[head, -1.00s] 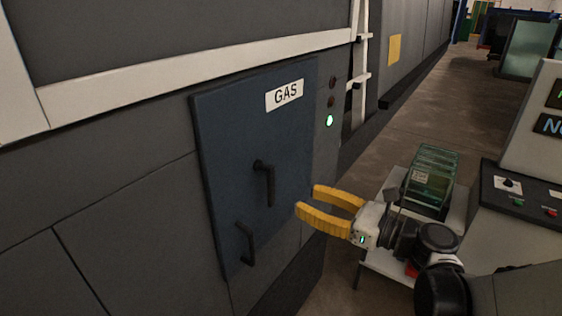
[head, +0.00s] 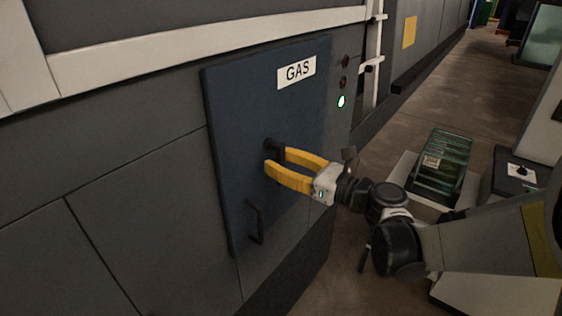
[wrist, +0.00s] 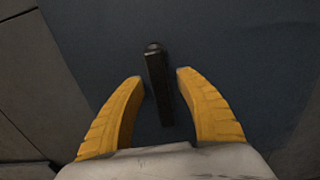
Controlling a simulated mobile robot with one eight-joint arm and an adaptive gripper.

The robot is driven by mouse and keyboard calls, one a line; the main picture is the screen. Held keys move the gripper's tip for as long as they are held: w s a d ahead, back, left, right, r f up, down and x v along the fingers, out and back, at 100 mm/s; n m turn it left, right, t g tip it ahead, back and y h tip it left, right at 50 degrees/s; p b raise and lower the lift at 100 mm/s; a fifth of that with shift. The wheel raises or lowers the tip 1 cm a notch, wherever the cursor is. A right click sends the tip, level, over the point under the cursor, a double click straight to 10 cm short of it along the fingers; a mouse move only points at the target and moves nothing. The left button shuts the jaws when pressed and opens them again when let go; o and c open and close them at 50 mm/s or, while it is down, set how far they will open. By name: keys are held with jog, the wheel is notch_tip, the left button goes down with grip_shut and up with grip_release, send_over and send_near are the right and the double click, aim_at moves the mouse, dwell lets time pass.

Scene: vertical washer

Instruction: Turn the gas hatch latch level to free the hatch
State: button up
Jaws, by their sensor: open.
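The gas hatch (head: 235,130) is a dark blue panel with a white GAS label, closed flush on the grey machine. My gripper (head: 276,162) has yellow fingers, open, at the hatch face. In the wrist view my gripper (wrist: 157,76) has one finger on each side of the lever, with a gap visible on both sides.
A green light (head: 341,101) glows on the machine right of the hatch. A glass-sided box (head: 440,163) on a white stand (head: 405,172) is at the right. The floor between is clear.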

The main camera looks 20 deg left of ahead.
aim_at(277, 137)
grip_shut()
jog(key=n, duration=0.2)
jog(key=w+n+b, duration=0.1)
jog(key=n, duration=0.1)
jog(key=shift+w+d+r, duration=0.1)
jog(key=shift+d+r, duration=0.05)
jog(key=shift+d, duration=0.15)
jog(key=shift+w+d+r+n, duration=0.15)
jog(key=shift+w+r+n, duration=0.3)
jog(key=shift+n, duration=1.85)
jog(key=shift+w+d+r+n, duration=0.15)
jog(key=shift+r+n, duration=0.5)
jog(key=shift+n, duration=1.65)
jog(key=shift+w+d+r+n, duration=0.1)
jog(key=shift+w+r+n, duration=0.4)
jog(key=shift+n, duration=1.8)
jog(key=shift+s, duration=0.1)
